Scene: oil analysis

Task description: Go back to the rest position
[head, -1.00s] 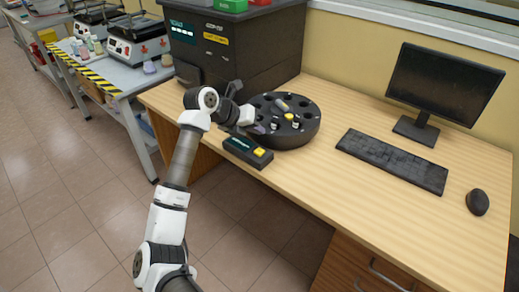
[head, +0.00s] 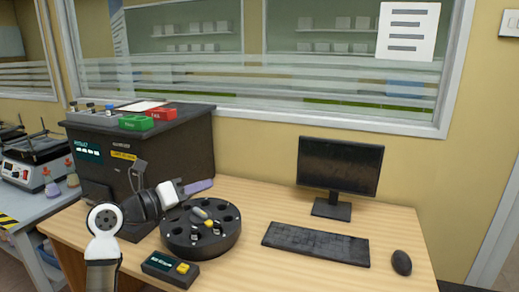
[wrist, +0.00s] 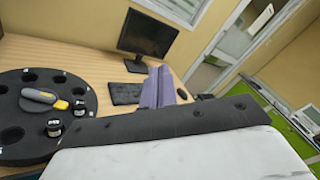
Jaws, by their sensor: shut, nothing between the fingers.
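My gripper (head: 199,186) is shut and empty. In the head view it is raised above the back of the round black carousel and points right. In the wrist view my gripper's purple fingers (wrist: 158,88) are together, with the monitor and keyboard beyond them. The black carousel (head: 180,245) stands on the wooden desk and has round holes around its rim. Small dark vials and a grey-and-yellow device (head: 203,215) are on top of it. The carousel also shows at the left of the wrist view (wrist: 20,153).
A control box with a yellow button (head: 170,269) lies in front of the carousel. A large dark analyser (head: 180,150) stands behind, with green (head: 136,123) and red trays on top. A monitor (head: 339,167), keyboard (head: 315,243) and mouse (head: 402,262) are on the right. Bare desk lies between.

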